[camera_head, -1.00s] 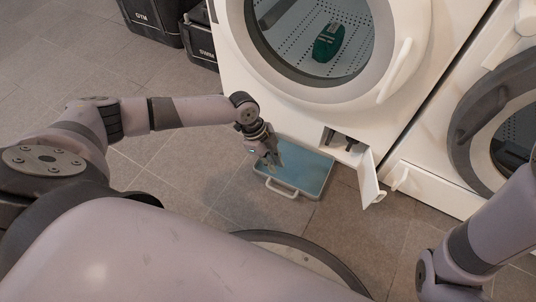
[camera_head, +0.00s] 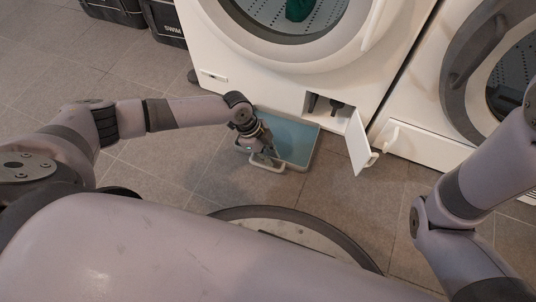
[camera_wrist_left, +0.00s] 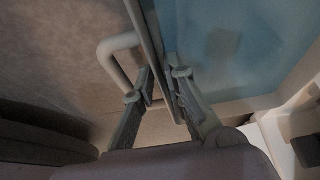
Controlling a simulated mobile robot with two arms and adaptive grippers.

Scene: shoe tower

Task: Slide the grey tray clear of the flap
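The grey tray (camera_head: 306,150) lies on the tiled floor in front of the washing machine, with a bluish inside and a pale handle (camera_head: 262,163) on its near side. It also shows in the left wrist view (camera_wrist_left: 240,50), with the handle (camera_wrist_left: 112,52) left of its wall. My left gripper (camera_head: 266,154) is at the tray's near side by the handle. In the wrist view its fingers (camera_wrist_left: 163,74) are apart, one on each side of the tray wall; firm contact is not clear. The open flap (camera_head: 358,145) stands right of the tray. My right gripper is out of view.
The washing machine (camera_head: 260,70) stands behind the tray, with an open compartment (camera_head: 332,106) beside the flap. A second machine (camera_head: 425,145) is at the right. Dark boxes (camera_head: 163,20) stand at the upper left. The floor left of the tray is open.

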